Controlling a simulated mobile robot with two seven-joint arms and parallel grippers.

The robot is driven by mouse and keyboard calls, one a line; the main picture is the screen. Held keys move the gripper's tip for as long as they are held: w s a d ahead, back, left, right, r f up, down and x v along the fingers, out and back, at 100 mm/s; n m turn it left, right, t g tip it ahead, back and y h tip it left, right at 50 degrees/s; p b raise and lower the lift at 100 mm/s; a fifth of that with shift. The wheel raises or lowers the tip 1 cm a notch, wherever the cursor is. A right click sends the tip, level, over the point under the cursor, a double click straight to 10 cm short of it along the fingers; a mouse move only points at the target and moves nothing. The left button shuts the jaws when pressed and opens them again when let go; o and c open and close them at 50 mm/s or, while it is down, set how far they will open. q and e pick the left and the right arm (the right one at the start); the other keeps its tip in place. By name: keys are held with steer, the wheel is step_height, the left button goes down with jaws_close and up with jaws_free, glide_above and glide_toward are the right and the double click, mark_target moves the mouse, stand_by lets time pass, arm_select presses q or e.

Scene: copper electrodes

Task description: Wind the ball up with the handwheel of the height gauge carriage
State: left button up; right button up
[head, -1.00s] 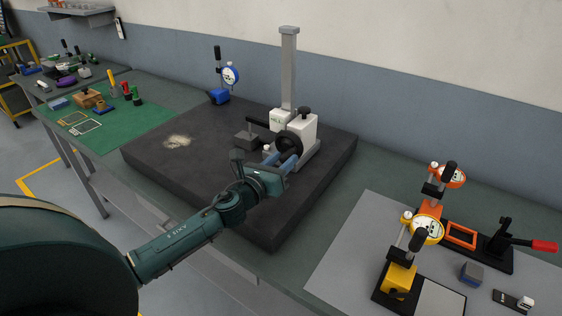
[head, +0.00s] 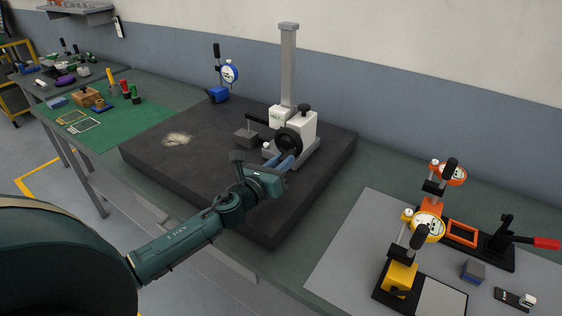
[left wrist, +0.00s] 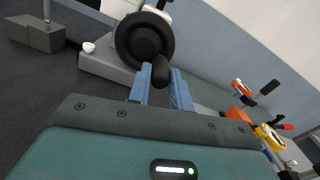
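The height gauge has a grey column (head: 288,70) and a white carriage (head: 304,127). Its black handwheel (head: 289,141) faces me and is large in the left wrist view (left wrist: 144,38). The wheel's black crank grip (left wrist: 160,71) is at its lower side, end towards the wrist camera. My left gripper (head: 284,162) has its blue fingers on either side of this grip and appears shut on it. A dark arm (head: 257,120) reaches left from the carriage, over a grey block (head: 246,140). The ball at its stem is too small to make out. My right gripper is out of view.
The gauge stands on a dark granite plate (head: 200,170) with free room at the left and front. A blue-based dial indicator (head: 229,73) stands behind. Yellow (head: 427,228) and orange (head: 451,174) dial stands are on a grey mat at the right. A green mat (head: 125,125) lies at the left.

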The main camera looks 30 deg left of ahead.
arm_select(q)
steer(key=o, duration=0.4)
steer(key=shift+o, duration=0.2)
steer(key=shift+s, duration=0.1)
steer(key=shift+s+a, duration=0.15)
steer(key=shift+s, duration=1.35)
steer(key=shift+s+a, duration=0.1)
steer(key=shift+s, duration=1.35)
steer(key=shift+w, duration=0.15)
steer(key=shift+c, duration=0.4)
